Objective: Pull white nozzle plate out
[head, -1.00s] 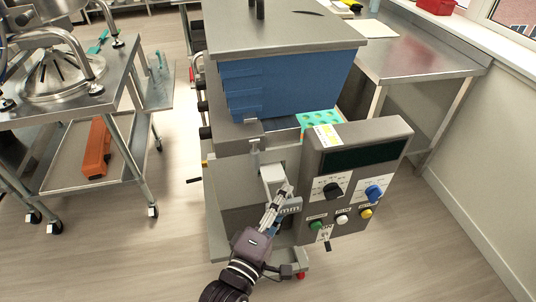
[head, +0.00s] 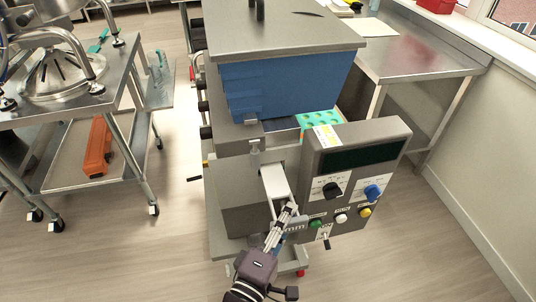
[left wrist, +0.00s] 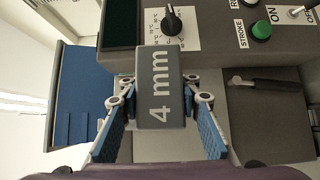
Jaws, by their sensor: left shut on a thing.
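The white nozzle plate (head: 276,184) sticks out of the front of the depositor, left of its control panel. Its inner end is hidden inside the machine. Its grey end block, marked "4 mm" (left wrist: 160,88), fills the space between the blue-padded fingers in the left wrist view. My left gripper (head: 285,214) is shut on this outer end of the plate, in front of the machine. My right gripper is not in view.
The depositor's control panel (head: 360,160), with knobs and buttons, is close to the right of my gripper. The blue hopper (head: 285,88) stands above. A steel cart (head: 60,105) is on the left. Open floor (head: 150,255) lies between cart and machine.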

